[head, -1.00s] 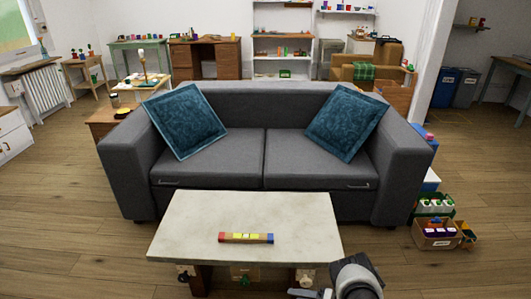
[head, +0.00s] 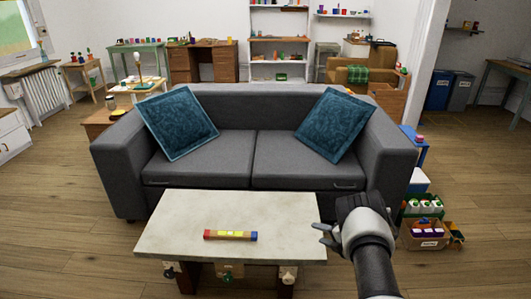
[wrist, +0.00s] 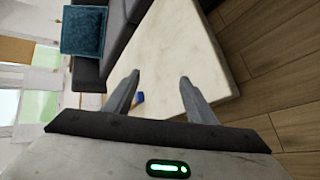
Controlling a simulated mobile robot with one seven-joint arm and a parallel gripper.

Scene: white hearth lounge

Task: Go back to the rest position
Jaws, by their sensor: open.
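My gripper (head: 325,236) is at the right end of the low table (head: 170,235), at about its top's height or a little above. In the wrist view my gripper (wrist: 160,78) has its two fingers apart with nothing held between them. A bar of coloured blocks (head: 230,235), red, yellow and blue, lies on the table, to the left of my gripper. In the wrist view only a small blue end of it (wrist: 138,98) shows beside a finger; the rest is hidden.
A grey sofa (head: 200,172) with two blue cushions stands behind the table. Boxes of bottles (head: 424,207) and a blue stool (head: 421,155) stand right of the sofa.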

